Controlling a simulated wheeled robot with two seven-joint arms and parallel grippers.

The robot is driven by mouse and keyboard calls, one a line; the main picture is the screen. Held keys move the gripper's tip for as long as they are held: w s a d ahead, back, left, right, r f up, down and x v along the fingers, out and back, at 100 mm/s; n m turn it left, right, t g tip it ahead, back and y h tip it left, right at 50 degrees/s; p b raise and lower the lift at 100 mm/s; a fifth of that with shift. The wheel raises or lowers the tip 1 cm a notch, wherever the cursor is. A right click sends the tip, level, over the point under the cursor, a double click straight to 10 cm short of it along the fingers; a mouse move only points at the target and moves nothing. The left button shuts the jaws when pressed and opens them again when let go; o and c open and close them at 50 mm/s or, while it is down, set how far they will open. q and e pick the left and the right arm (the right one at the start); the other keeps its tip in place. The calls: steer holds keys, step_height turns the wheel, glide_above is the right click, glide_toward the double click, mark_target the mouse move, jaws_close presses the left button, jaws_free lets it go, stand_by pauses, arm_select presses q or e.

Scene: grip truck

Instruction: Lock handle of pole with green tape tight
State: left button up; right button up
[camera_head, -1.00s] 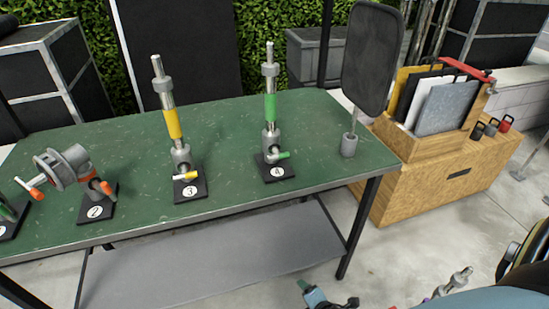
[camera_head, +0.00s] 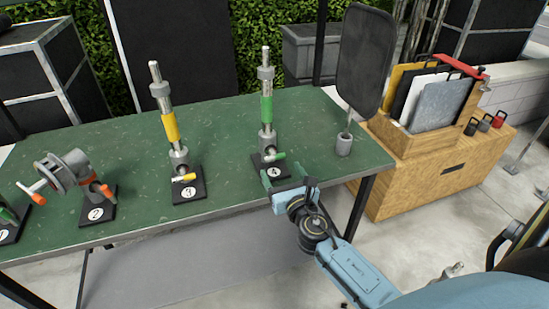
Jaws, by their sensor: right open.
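The pole with green tape (camera_head: 266,108) stands upright on a black base (camera_head: 259,172) marked 4, on the green table. Its short handle with a green tip (camera_head: 275,157) sticks out to the right at the foot of the pole. My right gripper (camera_head: 287,176) is open and empty, in front of base 4 near the table's front edge. Its fingers point toward the handle and appear apart from it, though the exact gap is hard to tell. My left gripper is not in view.
A yellow-taped pole (camera_head: 170,126) stands on base 3 to the left. A grey clamp with orange handles (camera_head: 66,170) is on base 2. A black panel on a stem (camera_head: 365,62) stands at the table's right end. A wooden box (camera_head: 440,175) is beyond it.

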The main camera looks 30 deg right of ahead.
mark_target(275, 159)
steer(key=x, duration=0.6)
steer(key=shift+w, duration=0.35)
steer(key=c, duration=1)
